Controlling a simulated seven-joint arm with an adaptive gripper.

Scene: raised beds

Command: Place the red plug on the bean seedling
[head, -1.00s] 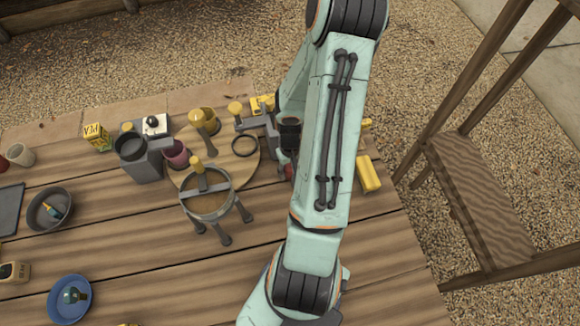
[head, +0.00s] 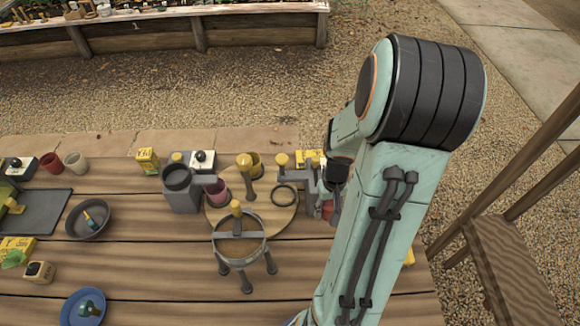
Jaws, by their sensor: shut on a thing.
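My gripper (head: 324,198) is low over the right part of the table, mostly hidden behind my own arm. It is shut on a small red thing (head: 327,209), which looks like the red plug; only part of it shows beside the arm. I cannot make out the bean seedling for certain. A small green leafy shape (head: 13,258) lies by a yellow box at the far left edge.
A round wooden board (head: 222,219) in the middle bears a black ring and yellow-knobbed tools. A grey bowl (head: 103,226) and blue bowl (head: 65,310) are at left, near a dark tray (head: 50,215). Front middle planks are clear.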

